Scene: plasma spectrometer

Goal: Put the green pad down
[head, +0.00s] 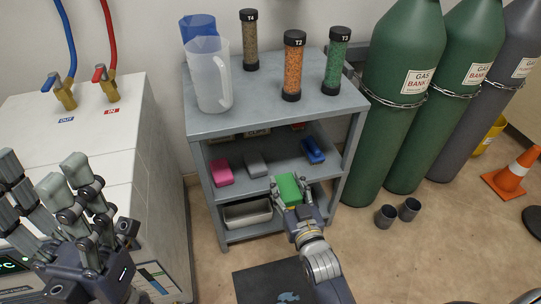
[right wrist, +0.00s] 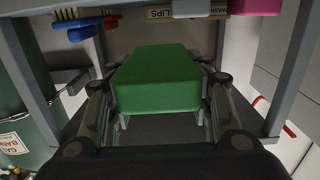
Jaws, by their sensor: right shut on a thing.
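The green pad (head: 289,189) is a block held in front of the shelf unit, beside the opening of its lower compartment. My right gripper (head: 289,196) is shut on it, with a finger on each side. In the right wrist view the pad (right wrist: 158,80) sits level between the two fingers (right wrist: 160,100), with the shelf unit's posts on either side. What lies right under the pad is hidden, so I cannot tell whether it touches the bottom shelf. My left gripper (head: 45,185) is at the left, its fingers apart and empty, near the white machine.
The grey shelf unit (head: 262,122) bears jugs and labelled tubes on top. Its middle shelf holds a pink pad (head: 222,173), a grey pad (head: 255,164) and a blue brush (head: 313,151). Gas cylinders (head: 397,110) stand right.

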